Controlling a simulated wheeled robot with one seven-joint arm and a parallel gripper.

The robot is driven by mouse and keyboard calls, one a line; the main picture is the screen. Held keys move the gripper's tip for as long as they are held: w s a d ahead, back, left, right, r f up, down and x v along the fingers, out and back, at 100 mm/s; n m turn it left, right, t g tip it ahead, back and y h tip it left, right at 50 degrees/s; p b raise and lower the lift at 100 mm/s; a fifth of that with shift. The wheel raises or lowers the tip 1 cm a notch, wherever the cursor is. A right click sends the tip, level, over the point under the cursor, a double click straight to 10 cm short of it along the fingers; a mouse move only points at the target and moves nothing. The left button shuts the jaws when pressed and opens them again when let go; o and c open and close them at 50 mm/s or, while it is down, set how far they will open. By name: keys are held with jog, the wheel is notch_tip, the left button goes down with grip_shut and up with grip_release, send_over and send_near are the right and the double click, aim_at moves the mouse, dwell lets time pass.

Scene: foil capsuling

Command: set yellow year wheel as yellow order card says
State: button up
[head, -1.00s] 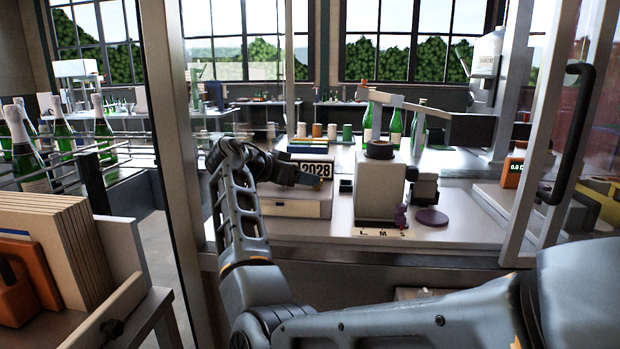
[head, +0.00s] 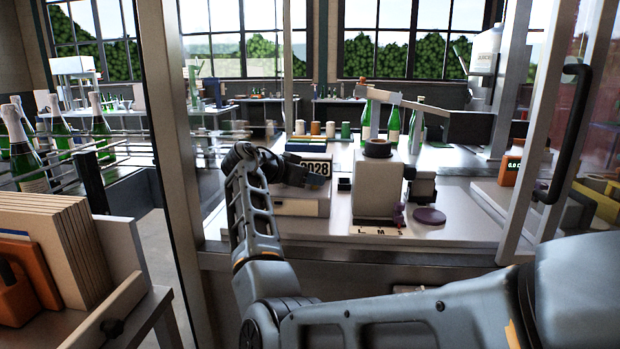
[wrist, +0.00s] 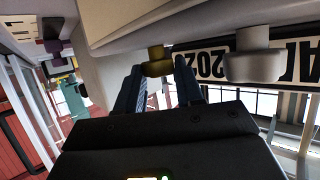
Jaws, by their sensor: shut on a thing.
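The yellow year wheel (wrist: 157,63) shows in the wrist view as a small dark-yellow knob under the body of a pale machine. My gripper (wrist: 160,80) has its two fingers on either side of this knob and is shut on it. In the head view my gripper (head: 292,174) is at the front of the machine, partly over the number plate (head: 317,168), which ends in "028". In the wrist view the plate (wrist: 208,65) appears upside down and partly hidden. I cannot make out the yellow order card.
A pale round knob (wrist: 254,66) sits close beside the yellow one. A pale press-like unit (head: 378,190) and a purple disc (head: 429,216) stand to the right on the bench. A glass door frame with a black handle (head: 566,135) is at the right.

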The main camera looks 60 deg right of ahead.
jog(key=c, duration=0.4)
jog(key=shift+o, duration=0.2)
jog(key=shift+s+n+t, duration=0.1)
jog(key=shift+n+t, duration=0.2)
jog(key=shift+t, duration=0.1)
jog(key=n+t+p, duration=0.2)
jog(key=t, duration=0.1)
jog(key=n+t, duration=0.1)
jog(key=n, duration=0.1)
jog(key=shift+s+r+t+h+p, duration=0.2)
jog(key=shift+s+t+h+p, duration=0.15)
jog(key=shift+t+h+p, duration=0.05)
jog(key=n+t+p, duration=0.1)
jog(key=n+t+y+p, duration=0.1)
jog(key=t+p, duration=0.1)
jog(key=n+t+p, duration=0.1)
jog(key=n, duration=0.1)
jog(key=shift+s+d+r+t, duration=0.1)
jog(key=shift+s+t, duration=0.2)
jog(key=shift+s+f+n+t+y+p, duration=0.1)
jog(key=shift+f+n+t+y+p, duration=0.1)
jog(key=shift+n+t+y+p, duration=1.15)
jog(key=shift+n+t, duration=0.35)
